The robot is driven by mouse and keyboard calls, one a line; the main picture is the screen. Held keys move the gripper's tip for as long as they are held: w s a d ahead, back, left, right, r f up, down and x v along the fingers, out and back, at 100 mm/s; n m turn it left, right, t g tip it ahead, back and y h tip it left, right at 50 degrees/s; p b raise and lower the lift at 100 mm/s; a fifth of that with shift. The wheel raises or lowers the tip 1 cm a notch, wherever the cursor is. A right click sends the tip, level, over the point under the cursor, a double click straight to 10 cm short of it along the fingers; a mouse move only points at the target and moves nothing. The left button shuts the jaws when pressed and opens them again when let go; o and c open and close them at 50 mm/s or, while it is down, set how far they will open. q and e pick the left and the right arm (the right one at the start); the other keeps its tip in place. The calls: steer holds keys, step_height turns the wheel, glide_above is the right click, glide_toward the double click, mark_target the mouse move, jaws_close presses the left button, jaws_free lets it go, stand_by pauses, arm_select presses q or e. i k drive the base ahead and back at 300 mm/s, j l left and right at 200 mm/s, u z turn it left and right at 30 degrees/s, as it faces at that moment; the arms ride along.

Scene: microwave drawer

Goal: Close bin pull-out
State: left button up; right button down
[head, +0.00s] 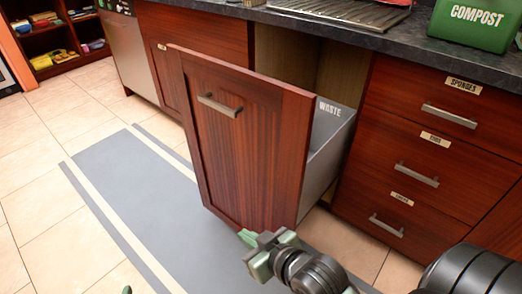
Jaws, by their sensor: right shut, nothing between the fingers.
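The bin pull-out (240,140) stands open, drawn out of its cabinet. It has a reddish-brown wood front with a metal bar handle (220,105) near the top. Its grey side wall (327,145), marked WASTE, shows behind the front. My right gripper (249,250), with green fingers, is shut and empty near the front's lower edge; I cannot tell whether it touches. Only a small green tip of what looks like my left gripper (127,290) shows at the bottom edge. The bin's inside is mostly hidden.
Shut drawers (420,150) with labels are to the right of the pull-out. A dark countertop (330,30) runs above, holding a green COMPOST box (478,22) and a drying rack (345,12). A grey striped mat (150,190) lies on the tiled floor, which is clear at left.

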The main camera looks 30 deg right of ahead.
mark_target(263, 151)
steer(key=i+z, duration=0.15)
steer(key=z, duration=0.3)
steer(key=i+z, duration=0.1)
steer(key=z, duration=0.4)
